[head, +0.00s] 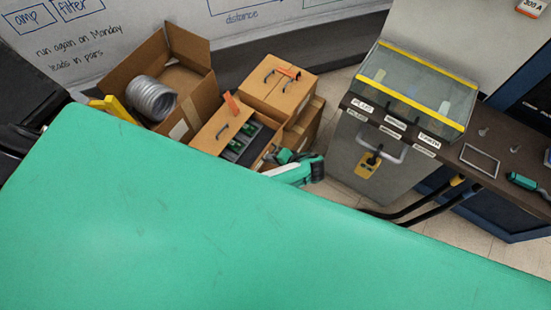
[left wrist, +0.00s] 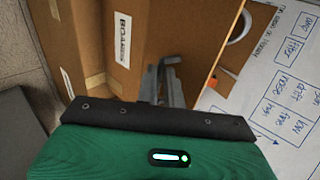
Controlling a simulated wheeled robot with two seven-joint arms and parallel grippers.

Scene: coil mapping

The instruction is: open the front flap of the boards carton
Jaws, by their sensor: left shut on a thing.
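The boards carton (head: 206,137) stands open on the floor in the head view, with green boards (head: 233,142) inside. In the left wrist view, the carton's brown face bears a BOARDS label (left wrist: 122,38). My left gripper's grey fingers (left wrist: 168,85) are close against the cardboard and shut, apparently on the front flap; the exact grip is hidden. My right gripper is not in view.
A larger open carton (head: 185,70) with a silver coil of hose (head: 151,98) stands behind left. A grey cabinet (head: 375,150) with a clear lid is at right. A green surface (head: 200,225) fills the foreground.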

